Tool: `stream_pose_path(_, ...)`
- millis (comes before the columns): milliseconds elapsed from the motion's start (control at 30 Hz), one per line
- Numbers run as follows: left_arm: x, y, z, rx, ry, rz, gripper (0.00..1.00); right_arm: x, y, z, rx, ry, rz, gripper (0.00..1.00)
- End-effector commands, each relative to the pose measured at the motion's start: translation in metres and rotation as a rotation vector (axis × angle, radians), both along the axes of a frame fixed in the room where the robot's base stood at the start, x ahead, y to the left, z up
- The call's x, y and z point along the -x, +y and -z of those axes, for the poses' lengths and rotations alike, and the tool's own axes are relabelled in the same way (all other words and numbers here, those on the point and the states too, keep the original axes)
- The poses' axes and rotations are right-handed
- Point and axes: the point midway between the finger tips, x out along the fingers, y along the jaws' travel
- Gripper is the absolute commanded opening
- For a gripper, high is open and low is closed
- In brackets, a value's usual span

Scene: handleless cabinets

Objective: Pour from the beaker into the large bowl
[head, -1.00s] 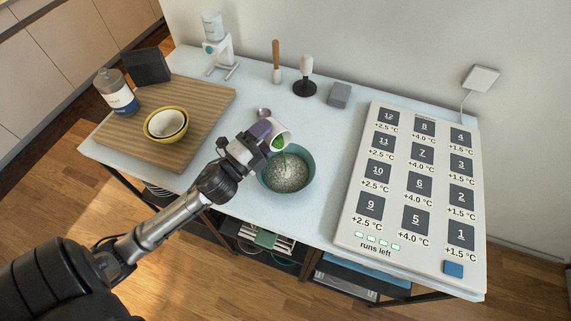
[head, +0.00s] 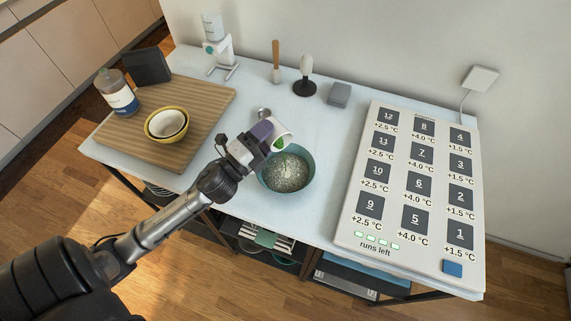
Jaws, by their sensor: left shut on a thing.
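The large bowl (head: 309,182) is teal and stands on the pale table, holding a speckled, light grainy content. My left gripper (head: 264,138) is shut on the beaker (head: 283,131), a white cup with green inside its mouth. The beaker is tilted, its mouth facing down and right above the bowl's back left rim. I cannot tell clearly whether anything is falling from it now. The gripper hides part of the beaker. My right gripper is not in view.
A wooden board (head: 205,110) at the left carries a yellow bowl (head: 151,126) with a white one inside, and a labelled bottle (head: 119,97). A small metal scoop (head: 263,113) lies behind the gripper. A large numbered panel (head: 400,150) fills the right side.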

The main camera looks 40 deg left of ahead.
Motion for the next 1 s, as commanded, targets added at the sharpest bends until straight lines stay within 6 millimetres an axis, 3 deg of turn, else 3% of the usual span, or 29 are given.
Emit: stream_pose_path(1000,0.0,-0.0033,-0.0016,-0.11,-0.026,0.0,0.34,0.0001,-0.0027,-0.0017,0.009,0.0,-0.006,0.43)
